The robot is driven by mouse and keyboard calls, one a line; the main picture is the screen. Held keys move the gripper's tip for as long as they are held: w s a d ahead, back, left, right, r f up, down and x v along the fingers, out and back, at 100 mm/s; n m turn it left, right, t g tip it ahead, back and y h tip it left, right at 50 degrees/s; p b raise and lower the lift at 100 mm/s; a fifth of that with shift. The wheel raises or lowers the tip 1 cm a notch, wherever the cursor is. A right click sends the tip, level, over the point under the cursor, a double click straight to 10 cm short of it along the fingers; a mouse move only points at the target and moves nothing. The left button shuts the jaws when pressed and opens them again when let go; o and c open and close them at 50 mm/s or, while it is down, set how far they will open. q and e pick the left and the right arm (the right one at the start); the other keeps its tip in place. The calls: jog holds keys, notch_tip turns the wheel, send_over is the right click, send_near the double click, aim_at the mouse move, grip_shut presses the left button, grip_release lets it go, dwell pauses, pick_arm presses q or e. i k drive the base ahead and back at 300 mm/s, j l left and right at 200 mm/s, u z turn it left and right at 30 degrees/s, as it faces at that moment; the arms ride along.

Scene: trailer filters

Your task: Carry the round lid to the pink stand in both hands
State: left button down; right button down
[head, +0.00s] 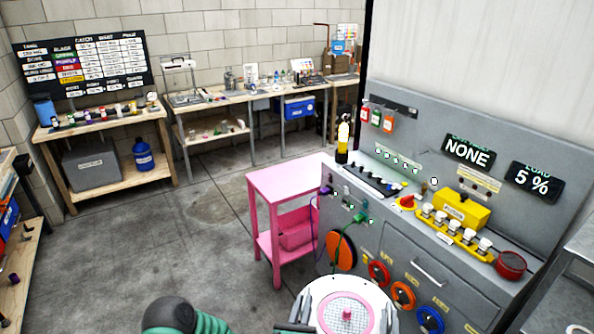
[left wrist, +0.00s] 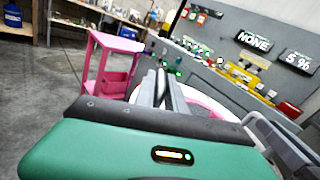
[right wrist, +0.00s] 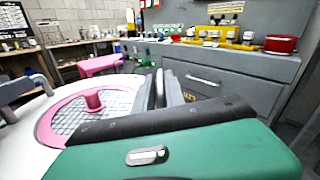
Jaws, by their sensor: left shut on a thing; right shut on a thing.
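The round lid (head: 347,312) is low in the head view, close in front of me. It is pale, with a pink ring, a mesh middle and a pink knob. The lid also shows in the right wrist view (right wrist: 93,103). My left gripper (head: 305,310) is shut on its left edge and my right gripper (head: 388,316) on its right edge. The fingers' contact is partly hidden in both wrist views. The pink stand (head: 290,180) is ahead and left of the lid, apart from it, with a bare top and a lower shelf holding a pink bin (head: 297,230).
A grey test bench (head: 440,270) with knobs, coloured rings and a yellow box stands right beside the stand. Workbenches (head: 105,122) line the back wall. A shelf (head: 12,240) stands at the left edge. The concrete floor (head: 150,240) left of the stand is clear.

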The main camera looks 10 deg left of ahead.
aim_at(292, 176)
jog(key=i+j, duration=0.45)
jog(key=i, duration=0.15)
jog(key=i+j, duration=0.5)
jog(key=i, duration=0.15)
jog(key=i+j, duration=0.45)
jog(key=i, duration=0.15)
jog(key=i+j, duration=0.45)
jog(key=i, duration=0.2)
jog(key=i+j, duration=0.15)
jog(key=i, duration=0.45)
